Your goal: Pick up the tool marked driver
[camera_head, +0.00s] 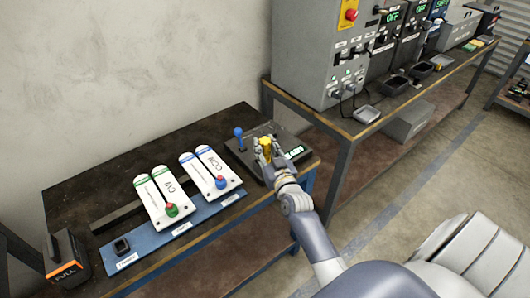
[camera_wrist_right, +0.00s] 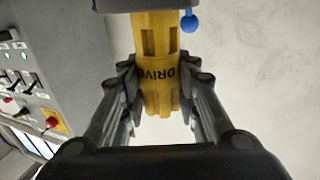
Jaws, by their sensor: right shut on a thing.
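The yellow tool marked DRIVER (camera_wrist_right: 160,70) stands between the fingers of my right gripper in the right wrist view, with its lettering along one side. My right gripper (camera_wrist_right: 158,88) is shut on it, one finger on each side. In the head view, the yellow driver (camera_head: 265,148) shows between the fingers of the right gripper (camera_head: 266,155), at the dark station with a lit green display on the right end of the table. I cannot tell whether the driver is seated in the station or lifted from it. My left gripper is not in view.
A blue-knobbed lever (camera_head: 239,138) stands just left of the driver. A black box marked FULL (camera_head: 66,258) is at the left. Grey control cabinets (camera_head: 320,55) stand at the right.

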